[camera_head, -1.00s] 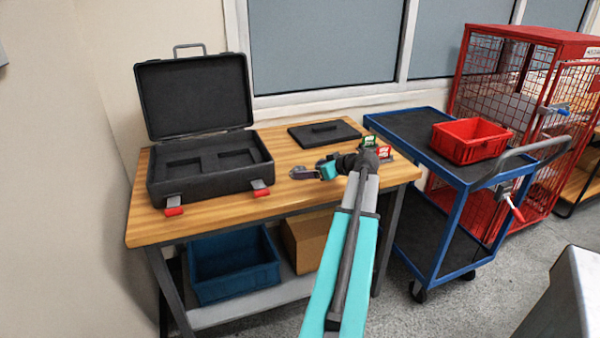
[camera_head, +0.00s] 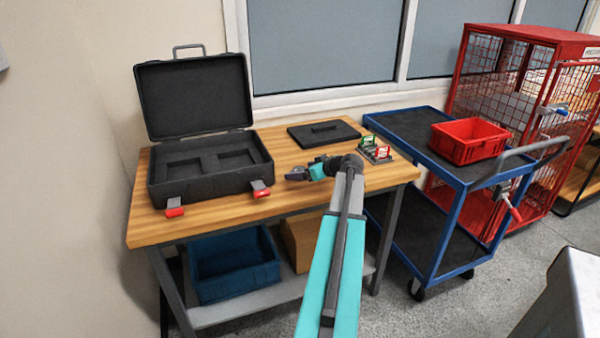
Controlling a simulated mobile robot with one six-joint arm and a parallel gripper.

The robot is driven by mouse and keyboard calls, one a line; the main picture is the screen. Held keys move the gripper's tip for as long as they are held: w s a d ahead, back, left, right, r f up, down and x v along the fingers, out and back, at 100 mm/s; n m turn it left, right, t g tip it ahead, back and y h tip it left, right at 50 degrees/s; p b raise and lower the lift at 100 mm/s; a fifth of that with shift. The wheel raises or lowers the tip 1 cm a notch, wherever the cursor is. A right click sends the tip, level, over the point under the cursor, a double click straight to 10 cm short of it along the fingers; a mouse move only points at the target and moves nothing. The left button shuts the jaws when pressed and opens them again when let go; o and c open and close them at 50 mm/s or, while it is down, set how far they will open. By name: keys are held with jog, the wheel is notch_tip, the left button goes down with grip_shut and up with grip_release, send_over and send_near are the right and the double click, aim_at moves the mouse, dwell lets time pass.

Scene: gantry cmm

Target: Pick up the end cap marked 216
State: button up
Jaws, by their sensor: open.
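I cannot make out an end cap marked 216, and no number is legible at this size. My gripper (camera_head: 297,174) is open, low over the middle of the wooden workbench (camera_head: 295,200), pointing left towards the black case. I see nothing between its fingers. A small dark stand (camera_head: 377,157) with a green tag (camera_head: 367,141) and a red and white tag (camera_head: 382,152) is at the bench's right end, right of my wrist. My arm and wrist hide part of the bench top.
An open black case (camera_head: 208,180) with foam recesses stands on the bench's left. A blue trolley (camera_head: 446,166) with a red bin (camera_head: 468,143) stands right. A blue crate (camera_head: 233,268) is on the lower shelf.

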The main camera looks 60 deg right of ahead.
aim_at(303, 170)
dwell(0.4)
jog(key=c, duration=1.3)
jog(key=shift+r, duration=0.2)
jog(key=shift+r+b, duration=0.35)
jog(key=shift+r, duration=1.25)
jog(key=s+a, duration=0.1)
jog(key=s, duration=0.4)
jog(key=s+a+r+b, duration=0.1)
jog(key=s, duration=0.4)
jog(key=s+a+b, duration=0.1)
jog(key=s+a, duration=0.1)
jog(key=s, duration=0.3)
jog(key=shift+s+r, duration=0.25)
jog(key=shift+s, duration=0.05)
